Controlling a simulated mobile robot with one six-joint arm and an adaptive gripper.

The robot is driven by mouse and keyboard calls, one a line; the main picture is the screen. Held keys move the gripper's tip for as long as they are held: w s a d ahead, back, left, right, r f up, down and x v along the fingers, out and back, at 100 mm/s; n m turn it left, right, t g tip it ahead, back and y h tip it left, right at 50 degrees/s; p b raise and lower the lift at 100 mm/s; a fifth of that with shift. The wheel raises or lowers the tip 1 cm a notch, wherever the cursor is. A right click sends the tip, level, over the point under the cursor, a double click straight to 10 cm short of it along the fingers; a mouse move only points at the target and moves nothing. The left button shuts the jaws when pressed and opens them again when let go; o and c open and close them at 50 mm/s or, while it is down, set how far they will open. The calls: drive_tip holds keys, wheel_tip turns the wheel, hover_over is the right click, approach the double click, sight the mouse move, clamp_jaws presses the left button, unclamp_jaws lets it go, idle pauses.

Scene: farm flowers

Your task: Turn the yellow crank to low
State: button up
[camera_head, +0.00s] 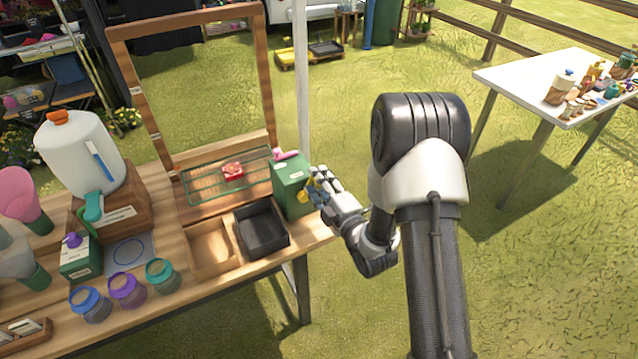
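The yellow crank (303,196) is on the right side of a green box (287,178) at the table's right end. Only part of the crank shows; my gripper hides the rest, and its setting cannot be read. My gripper (316,186) is right at the crank, with its fingers pointing left toward the box. The fingers overlap the crank in the picture. I cannot tell whether they touch it or are closed on it.
A black tray (262,243) and a wooden tray (211,263) stand in front of the box. A wire rack (205,186) with a red item (233,170) is to its left. A white post (301,80) rises behind. Open grass lies right of the table.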

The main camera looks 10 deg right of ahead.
drive_tip(key=v, duration=0.7)
drive_tip(key=shift+s, duration=0.3)
